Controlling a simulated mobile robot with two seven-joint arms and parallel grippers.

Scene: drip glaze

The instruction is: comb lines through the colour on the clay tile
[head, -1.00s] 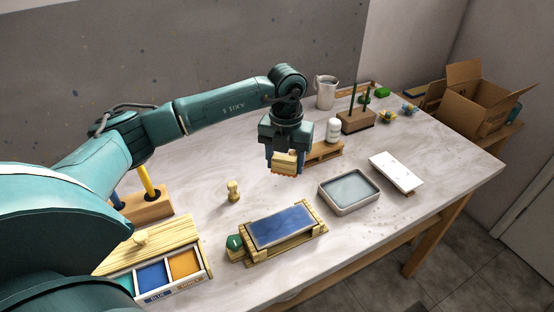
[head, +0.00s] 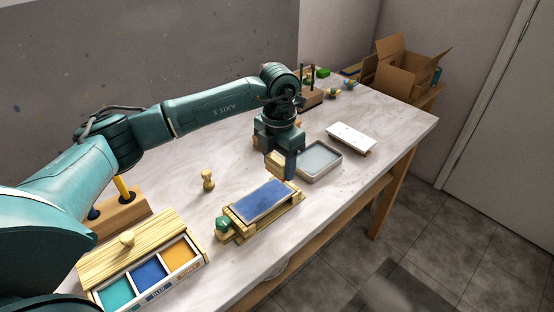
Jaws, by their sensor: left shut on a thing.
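The clay tile (head: 262,201) lies in a wooden cradle (head: 297,204) at the front of the table. Its top is covered in smooth-looking blue colour, and I see no lines in it. My left gripper (head: 281,170) is shut on a pale wooden comb (head: 273,169), mostly hidden by the fingers. It hangs just beyond the tile's far right end. I cannot tell whether the comb touches the tile. My right gripper is not in view.
A grey tray (head: 319,162) stands close right of my gripper, with a white board (head: 351,137) beyond. A wooden stamp-like knob (head: 208,179) stands left of the tile. A lidded colour box (head: 147,262) is at the front left. A cardboard box (head: 405,70) stands behind.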

